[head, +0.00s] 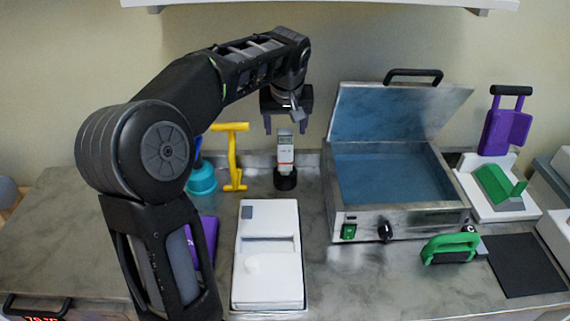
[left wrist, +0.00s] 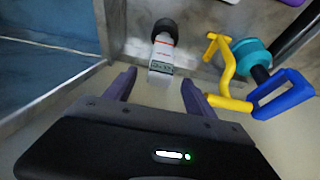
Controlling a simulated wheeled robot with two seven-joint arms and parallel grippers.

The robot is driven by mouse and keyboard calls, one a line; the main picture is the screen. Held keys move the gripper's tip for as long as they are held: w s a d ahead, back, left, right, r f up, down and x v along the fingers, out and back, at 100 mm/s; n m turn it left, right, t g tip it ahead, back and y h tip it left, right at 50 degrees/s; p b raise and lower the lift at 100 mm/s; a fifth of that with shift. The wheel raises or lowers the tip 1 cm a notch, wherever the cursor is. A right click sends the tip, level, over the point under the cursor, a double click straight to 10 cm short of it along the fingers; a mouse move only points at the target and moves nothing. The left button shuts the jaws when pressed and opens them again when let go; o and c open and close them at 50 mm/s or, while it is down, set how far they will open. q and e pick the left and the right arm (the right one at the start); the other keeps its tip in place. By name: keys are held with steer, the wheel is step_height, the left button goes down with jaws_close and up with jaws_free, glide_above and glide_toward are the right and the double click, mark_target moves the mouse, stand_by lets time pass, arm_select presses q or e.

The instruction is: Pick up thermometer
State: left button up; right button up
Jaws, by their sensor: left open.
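The thermometer (head: 285,152) is a white, upright device with a small grey display and red marking, standing in a black round holder (head: 286,181) near the back of the counter. It also shows in the left wrist view (left wrist: 163,55), ahead of the fingers and between their lines. My left gripper (head: 286,128) points down just above the thermometer, open and empty, with its purple-grey fingers apart. In the left wrist view the left gripper (left wrist: 158,85) has a finger on either side. My right gripper is not in view.
A yellow tool (head: 233,157) and a teal-based item (head: 202,179) stand left of the thermometer. An open metal bath (head: 335,205) with raised lid stands close on its right. A white device (head: 268,285) lies in front. A wall shelf hangs above.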

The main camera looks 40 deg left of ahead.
mark_target(285, 131)
arm_select(q)
steer(key=p+x, duration=0.1)
steer(key=x, duration=0.4)
steer(key=shift+a+f, duration=0.1)
steer(key=shift+c, duration=0.4)
jaws_close()
stand_by(0.7)
